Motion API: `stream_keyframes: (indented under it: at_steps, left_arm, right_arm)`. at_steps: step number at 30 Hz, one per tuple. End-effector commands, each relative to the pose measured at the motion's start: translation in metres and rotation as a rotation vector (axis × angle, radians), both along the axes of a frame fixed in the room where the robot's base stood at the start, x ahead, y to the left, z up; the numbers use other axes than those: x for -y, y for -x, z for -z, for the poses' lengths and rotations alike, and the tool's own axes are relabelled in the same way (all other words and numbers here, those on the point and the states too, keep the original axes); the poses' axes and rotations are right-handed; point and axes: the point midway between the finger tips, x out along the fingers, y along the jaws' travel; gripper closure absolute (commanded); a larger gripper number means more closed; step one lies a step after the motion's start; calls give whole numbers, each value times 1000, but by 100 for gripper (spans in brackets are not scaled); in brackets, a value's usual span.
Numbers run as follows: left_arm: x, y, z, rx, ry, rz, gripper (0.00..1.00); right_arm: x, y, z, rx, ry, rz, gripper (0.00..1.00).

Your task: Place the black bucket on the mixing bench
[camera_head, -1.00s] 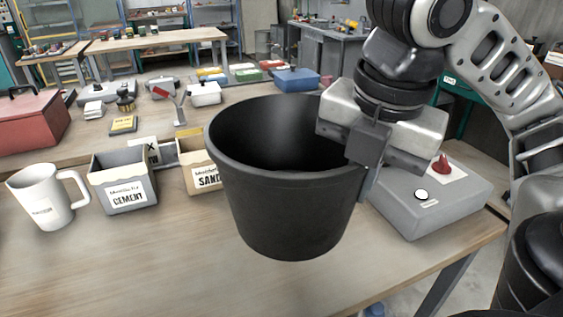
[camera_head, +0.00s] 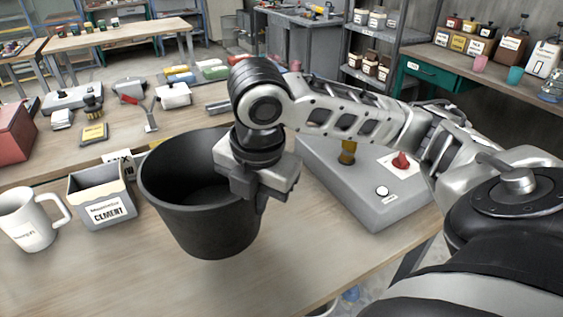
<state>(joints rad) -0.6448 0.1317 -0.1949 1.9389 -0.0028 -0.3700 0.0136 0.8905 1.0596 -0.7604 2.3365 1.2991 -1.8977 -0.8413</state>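The black bucket (camera_head: 195,215) is upright and empty inside, at the near side of the wooden bench (camera_head: 110,275). I cannot tell whether its base touches the bench top. My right gripper (camera_head: 262,195) is at the bucket's right rim and appears shut on it; the fingertips are partly hidden. My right arm reaches in from the right. My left gripper is not in view.
A cement box (camera_head: 103,197) and a white mug (camera_head: 32,220) stand left of the bucket. A grey control box (camera_head: 370,190) with a red knob stands to its right. Tools lie behind. The bench's front left part is clear.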

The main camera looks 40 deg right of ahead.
Motion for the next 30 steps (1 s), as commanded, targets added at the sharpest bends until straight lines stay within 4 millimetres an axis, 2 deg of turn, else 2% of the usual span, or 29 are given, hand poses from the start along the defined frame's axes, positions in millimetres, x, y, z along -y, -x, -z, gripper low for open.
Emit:
stream_keyframes:
  at_steps: [6,15,21,30]
  left_arm:
    - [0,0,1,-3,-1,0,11]
    - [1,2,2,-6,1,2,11]
    - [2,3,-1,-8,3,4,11]
    - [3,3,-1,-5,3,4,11]
  right_arm:
    - [-8,-24,28,4,0,1,100]
    - [-13,-38,46,5,-1,1,100]
    - [-12,-38,71,3,1,0,100]
    - [-12,-38,76,8,1,0,100]
